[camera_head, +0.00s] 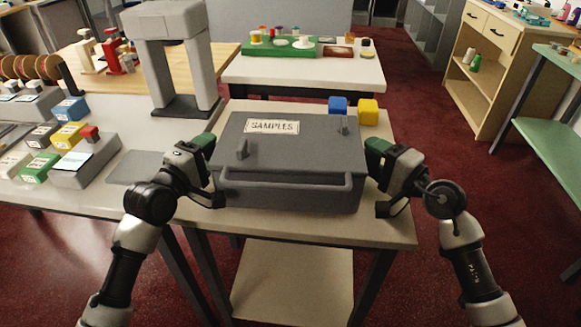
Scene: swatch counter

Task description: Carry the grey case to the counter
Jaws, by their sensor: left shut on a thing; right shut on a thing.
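The grey case (290,160) is a wide flat box with a white "SAMPLES" label, two latches on its lid and a bar handle along its front. It is level over a pale-topped table (375,232), and I cannot tell whether its underside touches it. My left gripper (210,172) is shut on the case's left side. My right gripper (382,176) is shut on its right side. The exact grip points are hidden by the fingers. Behind it is a white-topped counter (350,76) with a green tray (282,50) of small jars.
A blue block (338,105) and a yellow block (368,111) sit right behind the case. A grey press-like stand (176,60) rises at the back left. Coloured boxes crowd the left table. A wooden cabinet (488,65) and green-topped table (545,140) stand right. Red floor is open between.

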